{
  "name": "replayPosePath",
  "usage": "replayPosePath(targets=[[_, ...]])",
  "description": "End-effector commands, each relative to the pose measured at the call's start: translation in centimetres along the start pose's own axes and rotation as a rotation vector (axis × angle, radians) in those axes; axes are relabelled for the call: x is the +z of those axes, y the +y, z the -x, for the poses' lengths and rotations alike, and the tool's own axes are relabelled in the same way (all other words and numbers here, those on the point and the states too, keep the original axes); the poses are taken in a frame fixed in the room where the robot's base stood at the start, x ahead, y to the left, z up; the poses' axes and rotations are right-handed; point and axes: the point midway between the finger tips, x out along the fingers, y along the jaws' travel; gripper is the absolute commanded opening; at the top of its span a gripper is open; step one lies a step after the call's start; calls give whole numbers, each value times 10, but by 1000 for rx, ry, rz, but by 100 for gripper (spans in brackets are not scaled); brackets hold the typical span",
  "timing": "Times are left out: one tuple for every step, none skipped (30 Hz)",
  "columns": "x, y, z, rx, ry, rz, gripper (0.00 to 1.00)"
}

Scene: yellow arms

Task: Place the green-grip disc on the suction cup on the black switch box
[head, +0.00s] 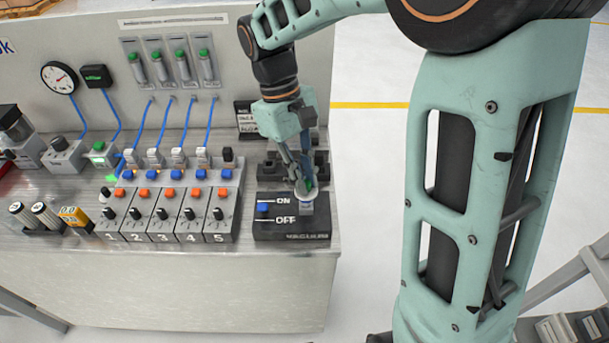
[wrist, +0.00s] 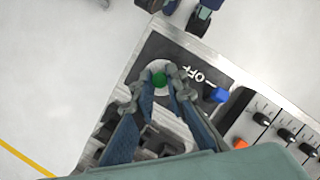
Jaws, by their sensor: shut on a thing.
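The black switch box (head: 275,228) stands at the right front corner of the bench, marked ON and OFF, with a blue switch (head: 263,208). My gripper (head: 305,183) points down over the box's right part and is shut on the green grip of the pale disc (head: 301,196). In the wrist view my gripper (wrist: 157,83) has its fingertips on both sides of the green grip (wrist: 158,78), with the pale disc (wrist: 154,68) around it. The suction cup is hidden under the disc and fingers; I cannot tell whether the disc touches it.
Several numbered switch modules (head: 165,213) with orange and blue buttons stand left of the box. A black sign (head: 247,122) and dark blocks (head: 275,170) are behind it. The bench edge (head: 200,250) is close in front. Open floor lies to the right.

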Motion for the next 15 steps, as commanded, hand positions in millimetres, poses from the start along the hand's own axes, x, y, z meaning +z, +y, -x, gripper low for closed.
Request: replayPosePath(targets=[[0, 0, -2, 0, 0, 0, 0], [-1, 0, -2, 0, 0, 0, 0], [0, 0, -1, 0, 0, 0, 17], [0, 0, -1, 0, 0, 0, 20], [0, 0, -1, 0, 0, 0, 24], [0, 0, -1, 0, 0, 0, 28], [0, 0, -1, 0, 0, 0, 31], [0, 0, -1, 0, 0, 0, 33], [0, 0, -1, 0, 0, 0, 33], [0, 0, -1, 0, 0, 0, 33], [0, 0, -1, 0, 0, 0, 33], [0, 0, -1, 0, 0, 0, 33], [0, 0, -1, 0, 0, 0, 33], [0, 0, -1, 0, 0, 0, 33], [0, 0, -1, 0, 0, 0, 33]])
